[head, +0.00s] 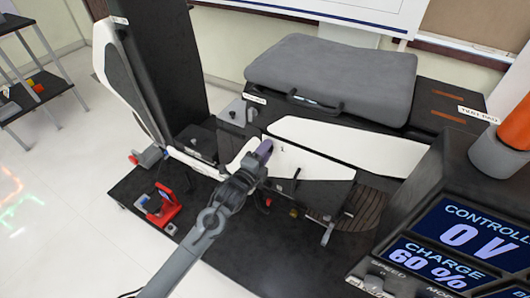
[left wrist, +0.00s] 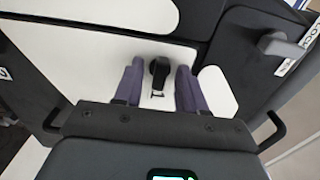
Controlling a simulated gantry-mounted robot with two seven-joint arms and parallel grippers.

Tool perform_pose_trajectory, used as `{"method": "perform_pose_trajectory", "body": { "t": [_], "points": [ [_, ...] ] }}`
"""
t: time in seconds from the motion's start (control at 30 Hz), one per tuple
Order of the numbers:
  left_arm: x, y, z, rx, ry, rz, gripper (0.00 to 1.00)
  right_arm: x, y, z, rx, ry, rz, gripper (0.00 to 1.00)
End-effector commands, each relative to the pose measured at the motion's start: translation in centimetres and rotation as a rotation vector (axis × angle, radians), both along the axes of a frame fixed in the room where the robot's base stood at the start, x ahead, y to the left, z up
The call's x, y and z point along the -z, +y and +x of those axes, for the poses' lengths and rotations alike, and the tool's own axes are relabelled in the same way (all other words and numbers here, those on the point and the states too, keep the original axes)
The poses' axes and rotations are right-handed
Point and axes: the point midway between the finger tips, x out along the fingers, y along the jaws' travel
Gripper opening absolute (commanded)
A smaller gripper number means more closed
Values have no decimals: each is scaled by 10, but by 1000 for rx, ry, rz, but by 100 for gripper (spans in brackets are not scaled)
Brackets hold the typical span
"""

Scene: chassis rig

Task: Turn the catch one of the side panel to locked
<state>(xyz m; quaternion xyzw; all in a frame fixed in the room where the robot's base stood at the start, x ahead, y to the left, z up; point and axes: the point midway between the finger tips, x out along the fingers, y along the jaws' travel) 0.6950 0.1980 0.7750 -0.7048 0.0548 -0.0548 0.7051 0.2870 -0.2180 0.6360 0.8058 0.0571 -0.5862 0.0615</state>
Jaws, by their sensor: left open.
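The side panel (head: 312,165), white and black, lies on the chassis rig in the middle of the head view. It also shows as the white surface in the left wrist view (left wrist: 85,60). A small black catch (left wrist: 160,72) stands on its white part; I take it for catch one, though its number is not readable. My left gripper (head: 262,150) is over the panel's left end. Its two purple fingers (left wrist: 159,85) are open, one on each side of the catch, with visible gaps. In the head view the gripper hides the catch. My right gripper is not in view.
A grey lever (left wrist: 283,45) stands beside a partly visible label at the right of the wrist view. Black handles flank the panel. A red clamp-like fixture (head: 162,207) stands at the platform's left. The console (head: 455,235) rises at right; a grey cushion (head: 332,78) lies behind.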

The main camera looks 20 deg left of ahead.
Motion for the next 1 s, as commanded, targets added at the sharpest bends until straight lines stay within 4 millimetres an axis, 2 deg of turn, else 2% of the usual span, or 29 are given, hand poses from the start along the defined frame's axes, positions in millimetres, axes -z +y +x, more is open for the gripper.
{"method": "perform_pose_trajectory", "body": {
  "t": [0.13, 0.4, 0.73, 1.0],
  "points": [
    [0, 0, 0, 0, 0, 0, 40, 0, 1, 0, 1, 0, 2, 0],
    [0, 0, 0, 0, 0, 0, 0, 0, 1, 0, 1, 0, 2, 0],
    [-2, 0, 0, 0, 6, -39, 0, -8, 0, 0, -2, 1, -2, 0],
    [-5, 0, 0, -1, 32, -194, 0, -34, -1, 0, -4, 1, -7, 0]
  ]
}}
